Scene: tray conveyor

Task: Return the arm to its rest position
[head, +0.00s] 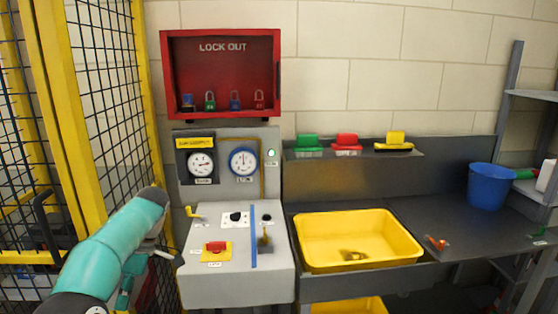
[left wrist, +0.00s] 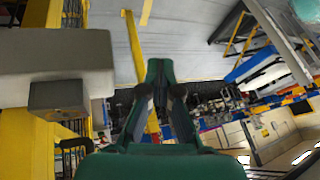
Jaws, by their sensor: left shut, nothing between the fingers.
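My left arm comes in at the lower left of the head view, teal with grey joints, bent beside the yellow fence and left of the control panel. My left gripper (left wrist: 160,70) shows in the left wrist view, its teal fingers drawn together at the tips with nothing between them. In the head view the gripper is mostly hidden by the arm itself. My right arm and right gripper are not in view.
A yellow mesh fence (head: 70,70) stands close on the left. The control panel (head: 240,285) carries a red switch (head: 216,246) and gauges below a red lockout box (head: 220,33). A yellow tray (head: 400,258) and blue bucket (head: 487,187) are on the right.

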